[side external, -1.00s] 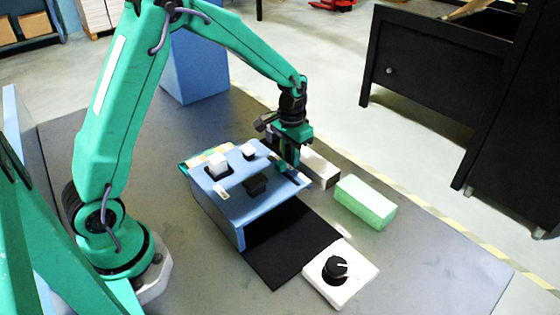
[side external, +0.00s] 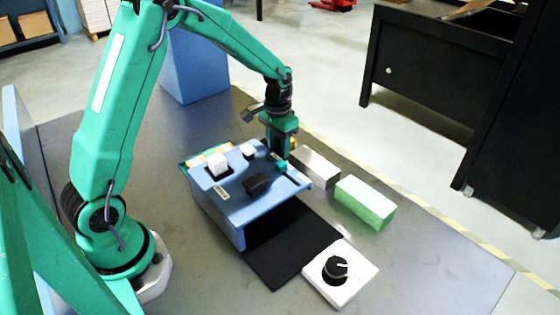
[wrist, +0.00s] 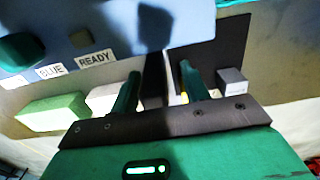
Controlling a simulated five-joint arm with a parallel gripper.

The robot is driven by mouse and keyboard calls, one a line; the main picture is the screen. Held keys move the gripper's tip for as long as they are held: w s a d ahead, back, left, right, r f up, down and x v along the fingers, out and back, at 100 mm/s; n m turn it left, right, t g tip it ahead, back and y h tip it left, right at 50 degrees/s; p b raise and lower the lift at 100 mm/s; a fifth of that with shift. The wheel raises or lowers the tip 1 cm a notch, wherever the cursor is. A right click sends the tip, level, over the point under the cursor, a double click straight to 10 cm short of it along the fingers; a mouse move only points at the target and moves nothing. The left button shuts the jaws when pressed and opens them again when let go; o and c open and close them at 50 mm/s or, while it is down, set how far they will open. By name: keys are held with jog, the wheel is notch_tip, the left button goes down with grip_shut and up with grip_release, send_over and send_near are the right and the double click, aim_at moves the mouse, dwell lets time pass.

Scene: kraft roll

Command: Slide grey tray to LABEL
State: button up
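A blue-grey stand (side external: 232,205) sits on the table in the side external view. A white cube (side external: 217,164), a dark block (side external: 256,186) and a smaller white piece (side external: 248,151) are on its top. I cannot pick out a separate grey tray. In the wrist view, the stand's top (wrist: 105,18) carries a BLUE label (wrist: 51,71) and a READY label (wrist: 95,58) along its edge. My gripper (side external: 280,163) is at the stand's right edge; contact is unclear. In the wrist view, my gripper (wrist: 160,80) has its fingers apart, with nothing clearly held.
A green block (side external: 364,203) and a white block (side external: 315,168) lie right of the stand. A black mat (side external: 290,245) lies in front, beside a white box with a black knob (side external: 337,267). In the wrist view, a grey block (wrist: 232,80) lies by a dark patch (wrist: 222,45).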

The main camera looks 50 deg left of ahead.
jog(key=shift+r, duration=3.95)
jog(key=shift+s+d+r, duration=0.15)
jog(key=shift+s+r, duration=0.15)
jog(key=shift+r, duration=0.1)
jog(key=s+d+r+t, duration=0.2)
jog(key=s+d+r, duration=0.1)
jog(key=s+r, duration=0.6)
jog(key=s+d+r+t, duration=0.1)
jog(key=s+d+t, duration=0.2)
jog(key=s, duration=1)
jog(key=shift+s+d+r+t, duration=0.2)
jog(key=shift+s+t, duration=0.1)
jog(key=shift+s, duration=0.1)
